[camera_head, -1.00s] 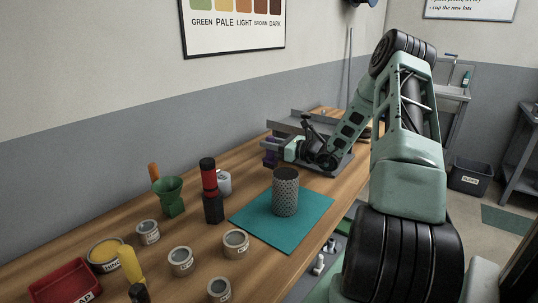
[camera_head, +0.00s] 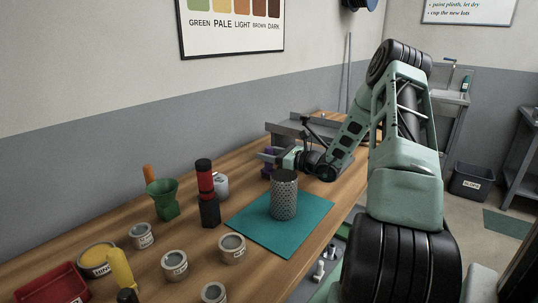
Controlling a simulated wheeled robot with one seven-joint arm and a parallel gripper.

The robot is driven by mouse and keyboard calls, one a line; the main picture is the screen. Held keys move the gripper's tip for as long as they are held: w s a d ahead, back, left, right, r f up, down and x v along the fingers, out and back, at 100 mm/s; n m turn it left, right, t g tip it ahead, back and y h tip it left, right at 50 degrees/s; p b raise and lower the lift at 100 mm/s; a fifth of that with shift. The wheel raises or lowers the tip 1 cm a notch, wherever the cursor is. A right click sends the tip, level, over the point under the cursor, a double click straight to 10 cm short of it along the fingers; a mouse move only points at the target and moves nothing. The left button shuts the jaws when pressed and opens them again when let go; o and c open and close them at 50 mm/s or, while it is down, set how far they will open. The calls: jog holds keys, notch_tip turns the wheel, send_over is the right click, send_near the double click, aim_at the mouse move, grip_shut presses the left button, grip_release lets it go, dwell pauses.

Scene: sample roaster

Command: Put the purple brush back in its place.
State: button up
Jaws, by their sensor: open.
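A small purple thing (camera_head: 267,172), which I take to be the purple brush, is at the back of the wooden bench, beyond the teal mat. It is partly hidden by my gripper, so I cannot make out its full shape or what it rests in. My gripper (camera_head: 264,155) is open and points left, with its fingers at or just above the purple thing. I cannot tell whether they touch it.
A perforated metal cylinder (camera_head: 284,196) stands on the teal mat (camera_head: 265,232). A grey metal tray-like unit (camera_head: 290,128) is behind my gripper. A red-and-black grinder (camera_head: 206,192), a green funnel cup (camera_head: 163,200), several tins and a red tray (camera_head: 52,286) fill the left bench.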

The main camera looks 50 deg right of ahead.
jog(key=v, duration=1.2)
jog(key=shift+r+b, duration=0.15)
jog(key=shift+b, duration=0.25)
